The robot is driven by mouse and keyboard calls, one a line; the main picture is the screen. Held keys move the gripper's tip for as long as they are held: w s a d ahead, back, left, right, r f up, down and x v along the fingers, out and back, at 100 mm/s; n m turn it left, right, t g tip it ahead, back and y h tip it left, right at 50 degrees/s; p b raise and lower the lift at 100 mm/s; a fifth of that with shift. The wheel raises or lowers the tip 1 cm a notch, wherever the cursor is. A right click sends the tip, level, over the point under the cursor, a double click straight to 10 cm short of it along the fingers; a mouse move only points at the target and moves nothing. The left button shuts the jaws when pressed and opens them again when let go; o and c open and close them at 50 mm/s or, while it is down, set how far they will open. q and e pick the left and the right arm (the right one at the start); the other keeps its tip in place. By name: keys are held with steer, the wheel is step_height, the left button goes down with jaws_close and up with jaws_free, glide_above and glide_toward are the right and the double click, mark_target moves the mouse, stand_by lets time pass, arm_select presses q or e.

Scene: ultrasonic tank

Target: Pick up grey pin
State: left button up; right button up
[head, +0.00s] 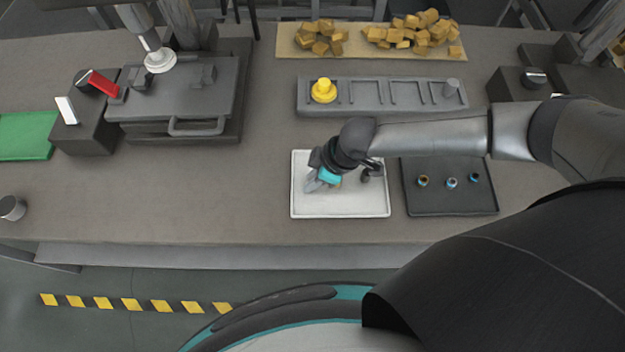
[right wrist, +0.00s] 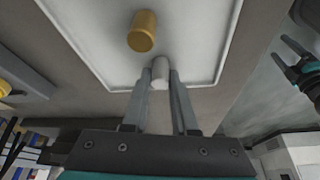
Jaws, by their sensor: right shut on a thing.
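The grey pin (right wrist: 160,73) is a short light cylinder. In the right wrist view it stands between the fingertips of my right gripper (right wrist: 161,80), which is shut on it. Whether it touches the tray below cannot be told. In the head view my right gripper (head: 313,184) is low over the white tray (head: 360,208), and its own body hides the pin. A gold-yellow pin (right wrist: 142,32) is in the white tray, just beyond the grey one. My left gripper (right wrist: 297,66) shows at the right edge of the right wrist view, its fingers apart and empty.
A black tray (head: 450,207) with three small rings lies right of the white tray. A dark machine (head: 175,95) stands at left. The table between is clear.

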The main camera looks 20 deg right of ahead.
jaws_close()
